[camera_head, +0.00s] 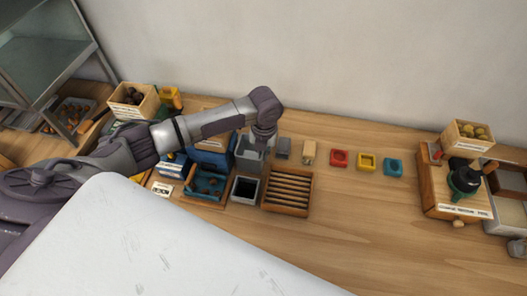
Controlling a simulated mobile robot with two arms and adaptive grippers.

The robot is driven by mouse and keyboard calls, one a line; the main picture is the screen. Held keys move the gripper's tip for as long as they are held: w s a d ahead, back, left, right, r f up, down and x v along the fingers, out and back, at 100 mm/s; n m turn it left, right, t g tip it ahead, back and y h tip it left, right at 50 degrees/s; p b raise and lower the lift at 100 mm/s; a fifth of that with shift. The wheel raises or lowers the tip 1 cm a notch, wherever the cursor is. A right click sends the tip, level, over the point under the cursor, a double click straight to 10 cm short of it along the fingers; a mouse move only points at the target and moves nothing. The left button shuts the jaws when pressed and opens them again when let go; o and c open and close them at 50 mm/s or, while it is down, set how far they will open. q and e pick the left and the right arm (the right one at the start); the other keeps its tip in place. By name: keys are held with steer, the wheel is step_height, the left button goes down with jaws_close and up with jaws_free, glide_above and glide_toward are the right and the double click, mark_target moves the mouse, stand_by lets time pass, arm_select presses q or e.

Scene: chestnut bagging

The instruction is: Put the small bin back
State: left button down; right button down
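A small grey bin (246,158) is near the middle of the work area, beside a blue bin (212,158). My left gripper (263,139) points down at the right back part of the grey bin's rim. Its fingers are small and partly hidden, so I cannot tell whether they are closed on the rim. I also cannot tell whether the bin rests on the table. Another small grey bin with a dark inside (244,190) stands just in front. My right gripper is not in view.
A slatted wooden tray (288,191) stands to the right. Red (339,158), yellow (367,162) and blue (393,167) blocks line the back. A blue tray (205,186) lies at front left. A wooden station (440,190) is at right. The front right table is clear.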

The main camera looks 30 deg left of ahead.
arm_select(q)
steer(key=shift+f, duration=0.45)
steer(key=shift+f, duration=0.1)
steer(key=c, duration=1.6)
jaws_free()
